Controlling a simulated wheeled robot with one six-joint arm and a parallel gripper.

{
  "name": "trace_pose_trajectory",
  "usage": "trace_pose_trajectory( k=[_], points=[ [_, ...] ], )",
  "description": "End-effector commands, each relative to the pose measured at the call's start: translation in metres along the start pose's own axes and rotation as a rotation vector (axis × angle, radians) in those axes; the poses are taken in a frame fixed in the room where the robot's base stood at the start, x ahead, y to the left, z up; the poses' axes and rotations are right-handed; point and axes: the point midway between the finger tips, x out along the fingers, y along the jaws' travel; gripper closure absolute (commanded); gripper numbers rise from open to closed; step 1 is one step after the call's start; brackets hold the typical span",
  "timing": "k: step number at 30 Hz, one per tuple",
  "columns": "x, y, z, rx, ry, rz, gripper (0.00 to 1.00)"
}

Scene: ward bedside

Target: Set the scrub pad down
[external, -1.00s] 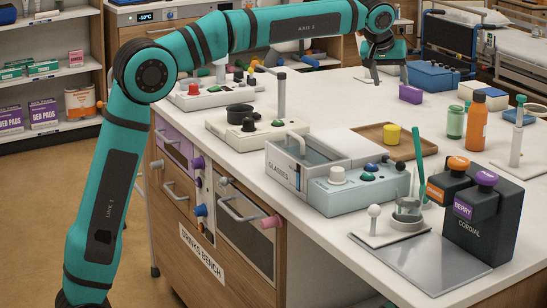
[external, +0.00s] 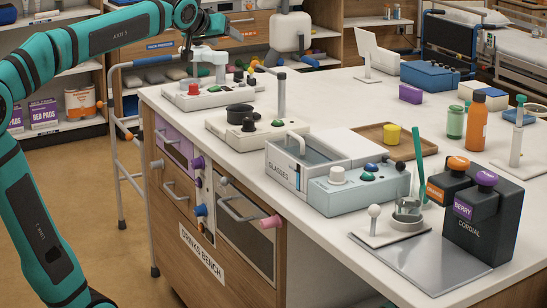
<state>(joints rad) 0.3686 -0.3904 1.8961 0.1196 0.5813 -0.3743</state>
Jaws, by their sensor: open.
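No thing in view is clearly marked as the scrub pad. A small purple block (external: 411,94) lies on the back part of the white bench top (external: 345,100) and may be it; I cannot tell for sure. My gripper (external: 189,50) is at the upper left, above the bench's far left end and well away from the purple block. Its fingers are small and partly lost against the background. It is open, and I see nothing held in it.
A grey machine with a red knob (external: 194,88) stands close below my gripper. Another machine with a black pot (external: 240,110), a glasses washer (external: 285,170), a wooden tray (external: 370,134) and a cordial dispenser (external: 480,215) stand nearer.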

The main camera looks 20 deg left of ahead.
Motion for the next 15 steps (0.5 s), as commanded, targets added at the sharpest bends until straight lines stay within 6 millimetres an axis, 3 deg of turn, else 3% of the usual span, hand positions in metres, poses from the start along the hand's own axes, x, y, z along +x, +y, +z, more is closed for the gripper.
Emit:
trace_pose_trajectory(
  k=[1, 6, 15],
  points=[
    [-0.015, -0.016, 0.005, 0.003, 0.032, -0.009, 0.41],
    [-0.058, -0.059, 0.028, 0.028, 0.141, -0.038, 0.41],
    [-0.127, -0.118, 0.084, 0.085, 0.332, -0.124, 0.41]
  ],
)
